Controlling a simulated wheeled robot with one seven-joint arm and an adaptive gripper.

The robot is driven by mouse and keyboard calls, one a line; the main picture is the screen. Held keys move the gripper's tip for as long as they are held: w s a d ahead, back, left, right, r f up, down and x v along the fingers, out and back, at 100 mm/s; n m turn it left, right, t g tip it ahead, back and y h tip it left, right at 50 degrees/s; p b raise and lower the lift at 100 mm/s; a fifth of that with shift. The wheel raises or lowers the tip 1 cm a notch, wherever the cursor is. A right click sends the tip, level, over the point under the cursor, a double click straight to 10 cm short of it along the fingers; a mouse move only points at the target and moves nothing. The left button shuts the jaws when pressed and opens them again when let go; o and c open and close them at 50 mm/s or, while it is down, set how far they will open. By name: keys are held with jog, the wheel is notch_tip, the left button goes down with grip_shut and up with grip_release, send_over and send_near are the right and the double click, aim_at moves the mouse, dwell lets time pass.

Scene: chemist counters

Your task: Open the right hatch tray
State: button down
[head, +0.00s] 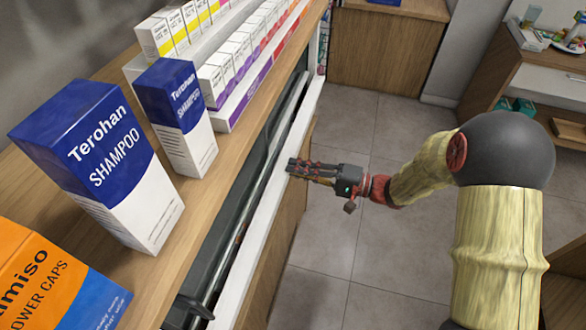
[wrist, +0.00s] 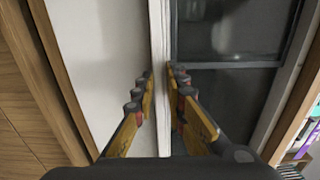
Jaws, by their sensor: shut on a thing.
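The hatch tray (head: 257,222) is a long, pulled-out unit under the wooden counter, with a white front rim and a dark inside. My gripper (head: 291,166) reaches from the right to this rim in the head view. In the wrist view, my gripper (wrist: 160,78) has one finger on each side of the thin white front panel (wrist: 157,28) and is shut on it. The panel's white face lies left of the fingers, and the dark, glassy inside lies to the right. The fingertips partly hide the gripped edge.
Shampoo boxes (head: 102,160) and an orange box (head: 50,285) stand on the counter (head: 190,205), with rows of small medicine boxes (head: 245,70) further back. The grey tiled floor (head: 340,235) beside the tray is clear. A shelf unit (head: 530,85) stands at the upper right.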

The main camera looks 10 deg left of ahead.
jog(key=s+d+b, duration=0.1)
jog(key=d, duration=1.7)
jog(key=shift+s+b, duration=0.25)
jog(key=shift+b, duration=0.1)
jog(key=shift+f, duration=0.1)
jog(key=c, duration=1.9)
grip_release()
jog(key=shift+o, duration=0.5)
jog(key=d, duration=1.2)
jog(key=shift+s, duration=0.4)
